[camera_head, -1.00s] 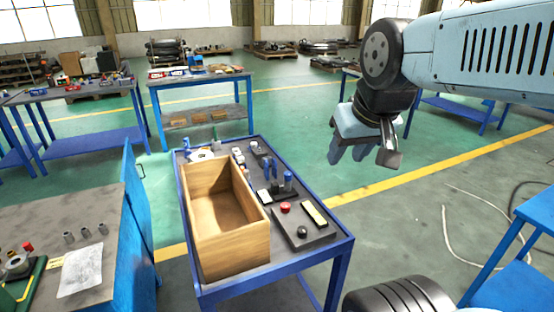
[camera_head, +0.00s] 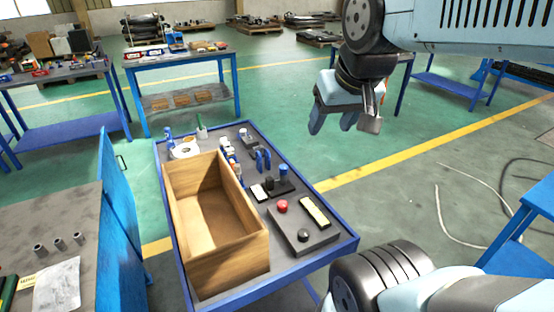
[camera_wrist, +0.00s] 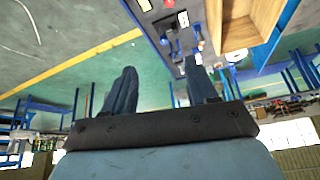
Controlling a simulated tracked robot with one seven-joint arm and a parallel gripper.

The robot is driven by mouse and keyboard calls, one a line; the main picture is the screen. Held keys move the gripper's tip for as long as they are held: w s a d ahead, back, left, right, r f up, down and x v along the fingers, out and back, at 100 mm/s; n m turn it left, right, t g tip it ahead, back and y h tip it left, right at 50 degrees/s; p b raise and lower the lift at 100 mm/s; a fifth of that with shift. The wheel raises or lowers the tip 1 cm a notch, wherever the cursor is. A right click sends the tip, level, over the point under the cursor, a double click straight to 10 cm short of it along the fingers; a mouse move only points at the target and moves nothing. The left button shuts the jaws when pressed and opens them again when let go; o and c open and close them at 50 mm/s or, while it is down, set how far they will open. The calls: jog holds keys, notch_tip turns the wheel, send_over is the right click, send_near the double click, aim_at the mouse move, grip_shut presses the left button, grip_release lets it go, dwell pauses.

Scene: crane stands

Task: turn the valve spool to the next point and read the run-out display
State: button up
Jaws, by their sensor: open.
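I cannot single out the valve spool or a run-out display for certain. On the blue cart (camera_head: 345,247) stands a small dark fixture with a blue cylinder (camera_head: 283,170) and upright blue parts (camera_head: 263,160). A small white-faced item (camera_head: 258,192) lies beside it; any reading is too small to make out. My gripper (camera_head: 343,122) hangs in the air, right of and above the cart's far part, with its fingers apart and nothing between them. In the wrist view my open gripper (camera_wrist: 162,75) shows the cart beyond its fingers, out of contact.
An open wooden box (camera_head: 262,245) fills the cart's left side. A dark panel (camera_head: 318,243) with a red button (camera_head: 282,206) lies at its near right. A bench (camera_head: 60,215) with metal cylinders (camera_head: 58,243) and paper stands left. Floor right of the cart is partly clear, with loose cables (camera_head: 445,205).

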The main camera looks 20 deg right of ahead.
jog(key=w+m, duration=0.2)
jog(key=w+m+g, duration=0.1)
jog(key=w+m, duration=0.1)
jog(key=w, duration=0.1)
jog(key=w+f+m+y, duration=0.1)
jog(key=w+m, duration=0.1)
jog(key=w, duration=0.1)
jog(key=shift+d+f+g, duration=0.1)
jog(key=shift+d+g, duration=0.05)
jog(key=shift+g, duration=0.15)
jog(key=m+g+h, duration=0.1)
jog(key=m+g, duration=0.3)
jog(key=m, duration=1.5)
send_over(284, 166)
notch_tip(284, 166, down, 16)
jog(key=f, duration=0.1)
notch_tip(284, 166, down, 13)
jog(key=shift+f, duration=0.2)
jog(key=c, duration=1)
